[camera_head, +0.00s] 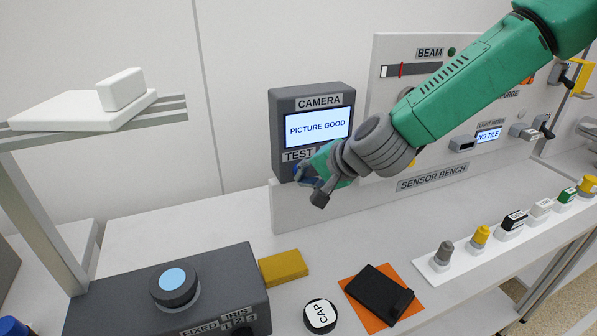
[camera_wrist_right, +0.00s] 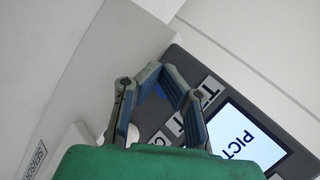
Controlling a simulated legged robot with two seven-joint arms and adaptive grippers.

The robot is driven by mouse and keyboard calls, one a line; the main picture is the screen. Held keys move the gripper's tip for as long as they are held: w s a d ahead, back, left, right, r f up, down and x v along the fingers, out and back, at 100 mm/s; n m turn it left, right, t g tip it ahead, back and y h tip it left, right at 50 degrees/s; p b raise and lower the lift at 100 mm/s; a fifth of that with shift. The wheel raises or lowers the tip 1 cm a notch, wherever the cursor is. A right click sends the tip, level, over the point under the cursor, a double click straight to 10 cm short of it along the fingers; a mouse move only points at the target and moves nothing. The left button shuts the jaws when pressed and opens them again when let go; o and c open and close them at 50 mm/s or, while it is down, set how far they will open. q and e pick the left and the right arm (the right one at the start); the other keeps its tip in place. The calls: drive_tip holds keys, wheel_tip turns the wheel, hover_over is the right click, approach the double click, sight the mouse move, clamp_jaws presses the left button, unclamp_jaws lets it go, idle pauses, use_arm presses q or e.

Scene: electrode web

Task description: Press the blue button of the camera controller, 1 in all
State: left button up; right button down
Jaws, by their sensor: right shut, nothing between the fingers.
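The camera controller (camera_head: 277,130) is a dark grey box on the back wall with a lit screen (camera_head: 318,128) reading PICTURE GOOD and a TEST label (camera_head: 297,155) below it. It also shows in the right wrist view (camera_wrist_right: 190,62). My right gripper (camera_head: 300,173) is shut and empty, at the lower front of the controller just below the TEST label. In the wrist view its fingers (camera_wrist_right: 160,70) come together over the panel. A small blue patch between them (camera_wrist_right: 160,91) appears to be the blue button, mostly hidden. I cannot tell whether the fingers touch it. My left gripper is out of view.
The sensor bench panel (camera_head: 385,50) stands behind my right arm. On the table are a yellow block (camera_head: 283,267), a CAP disc (camera_head: 320,316), a black item (camera_head: 375,292) on an orange mat (camera_head: 351,309), and a dark box with a light-blue knob (camera_head: 173,279). A shelf (camera_head: 60,118) stands left.

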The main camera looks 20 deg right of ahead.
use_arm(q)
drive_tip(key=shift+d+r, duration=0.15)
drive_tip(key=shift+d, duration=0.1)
use_arm(e)
drive_tip(key=shift+s, duration=0.5)
drive_tip(key=shift+d, duration=0.1)
drive_tip(key=s, duration=0.5)
drive_tip(key=shift+a, duration=0.25)
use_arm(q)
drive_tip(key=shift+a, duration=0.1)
